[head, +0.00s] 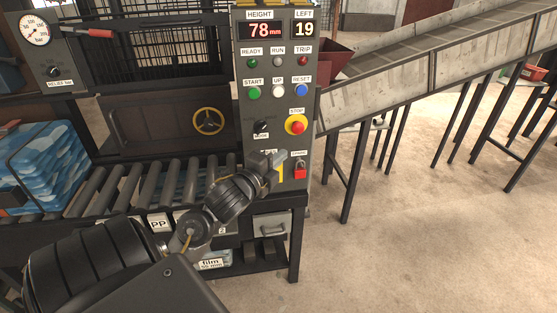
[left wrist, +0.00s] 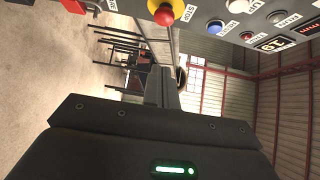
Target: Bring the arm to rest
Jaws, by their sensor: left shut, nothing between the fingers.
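My left arm reaches in from the lower left in the head view. Its gripper (head: 268,159) is shut and empty, in front of the lower part of the grey control panel (head: 245,105). It hides part of the panel's lower labels. I cannot tell whether it touches the panel. In the left wrist view the closed fingers (left wrist: 161,87) point away from the camera, with the red stop button (left wrist: 164,14) above them. In the head view the stop button (head: 296,125) sits up and right of the gripper. My right gripper is not in view.
The panel display (head: 259,30) reads 78 mm, beside a counter reading 19. A roller conveyor (head: 150,185) with blue wrapped packs (head: 45,160) lies left. A red padlock-like part (head: 300,169) is right of the gripper. An inclined conveyor (head: 430,75) rises right; floor below is open.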

